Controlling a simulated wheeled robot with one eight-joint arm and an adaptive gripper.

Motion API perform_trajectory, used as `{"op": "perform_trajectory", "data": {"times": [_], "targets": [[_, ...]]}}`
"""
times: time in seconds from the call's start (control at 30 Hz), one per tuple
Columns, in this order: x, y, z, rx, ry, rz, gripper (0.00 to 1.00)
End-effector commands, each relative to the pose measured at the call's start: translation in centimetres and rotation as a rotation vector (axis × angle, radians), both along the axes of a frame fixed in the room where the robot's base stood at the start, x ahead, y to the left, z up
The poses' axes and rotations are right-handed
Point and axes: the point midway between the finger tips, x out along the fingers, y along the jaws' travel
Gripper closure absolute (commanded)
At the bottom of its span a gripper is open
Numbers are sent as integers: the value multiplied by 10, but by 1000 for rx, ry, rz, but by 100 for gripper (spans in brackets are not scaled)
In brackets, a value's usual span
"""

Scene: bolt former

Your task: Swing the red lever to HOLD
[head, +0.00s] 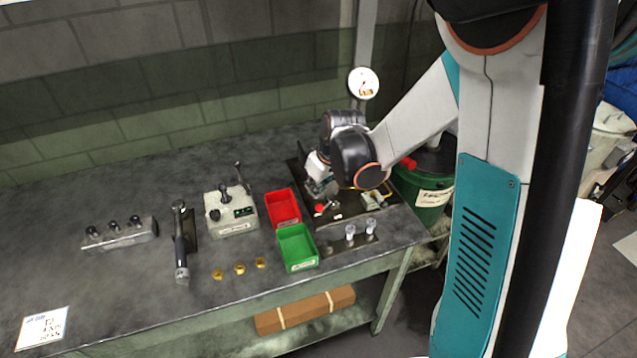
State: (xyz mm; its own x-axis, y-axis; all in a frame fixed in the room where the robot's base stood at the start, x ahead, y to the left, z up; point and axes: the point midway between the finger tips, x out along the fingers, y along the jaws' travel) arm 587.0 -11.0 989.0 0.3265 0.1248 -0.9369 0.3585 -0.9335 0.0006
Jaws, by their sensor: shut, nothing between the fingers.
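A small red knob (319,208), which looks like the end of the red lever, shows on a dark plate (335,232) at the right end of the bench. The lever's shaft and any HOLD mark are too small or hidden to read. My gripper (323,193) is shut and empty, pointing down just above the red knob. I cannot tell whether it touches the knob. My wrist and arm cover part of the plate behind it.
A red bin (282,208) and a green bin (297,248) stand left of the plate. A grey control box (231,212) with upright levers is further left. A green drum (424,197) is at right.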

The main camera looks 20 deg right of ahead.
Motion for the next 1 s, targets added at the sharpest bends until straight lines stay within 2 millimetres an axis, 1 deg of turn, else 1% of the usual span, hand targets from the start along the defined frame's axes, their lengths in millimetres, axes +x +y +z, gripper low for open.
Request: {"op": "perform_trajectory", "data": {"times": [0.03,0.1,0.2,0.3,0.77,1.0], "targets": [[3,1,-10,0,0,1,100],[6,3,-19,0,0,0,100],[9,4,-28,0,0,-1,100],[11,4,-33,0,0,-1,100],[11,5,-34,0,0,2,100],[8,4,-34,1,0,48,100]]}}
